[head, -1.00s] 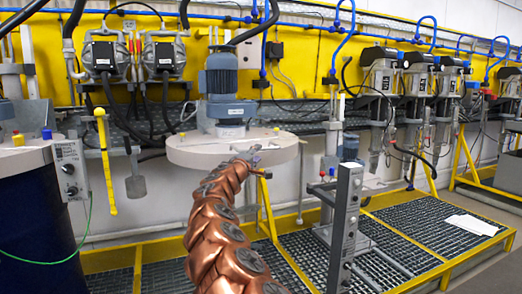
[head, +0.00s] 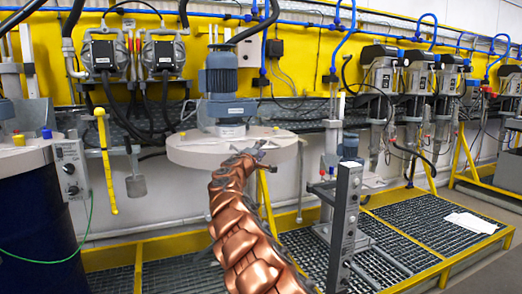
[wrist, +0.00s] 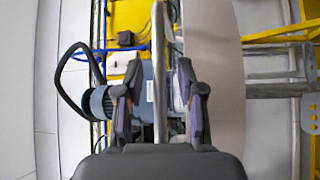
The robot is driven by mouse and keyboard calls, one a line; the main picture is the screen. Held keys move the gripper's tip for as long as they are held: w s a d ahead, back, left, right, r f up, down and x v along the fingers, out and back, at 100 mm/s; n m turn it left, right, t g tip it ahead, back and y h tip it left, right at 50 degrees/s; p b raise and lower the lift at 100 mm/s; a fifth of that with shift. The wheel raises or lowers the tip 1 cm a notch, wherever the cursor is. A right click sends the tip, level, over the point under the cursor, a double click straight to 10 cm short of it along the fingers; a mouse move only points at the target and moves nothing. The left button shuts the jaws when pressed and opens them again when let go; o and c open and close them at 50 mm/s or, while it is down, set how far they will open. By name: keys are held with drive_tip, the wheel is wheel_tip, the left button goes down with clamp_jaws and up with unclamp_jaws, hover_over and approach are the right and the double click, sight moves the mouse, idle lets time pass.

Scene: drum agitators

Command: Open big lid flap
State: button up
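The big round beige lid (head: 190,150) stands left of centre in the head view, with a blue-grey motor (head: 221,85) on top. I cannot make out its flap as a separate part. My gripper (head: 256,148) is at the lid's right front edge. In the wrist view my gripper (wrist: 160,105) is open, with its two fingers apart. A grey metal bar (wrist: 159,70) runs lengthwise between them, with visible gaps on both sides. Its lower end is hidden behind the gripper body. The lid (wrist: 228,80) fills the area right of the fingers, and the motor (wrist: 98,102) is at their left.
A grey control post (head: 343,225) stands right of my arm. A dark blue drum (head: 40,220) with its own lid is at the left. A yellow-framed grating (head: 420,225) covers the floor. A yellow-handled tool (head: 105,160) hangs left of the lid.

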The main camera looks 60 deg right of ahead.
clamp_jaws()
idle(0.4)
idle(0.4)
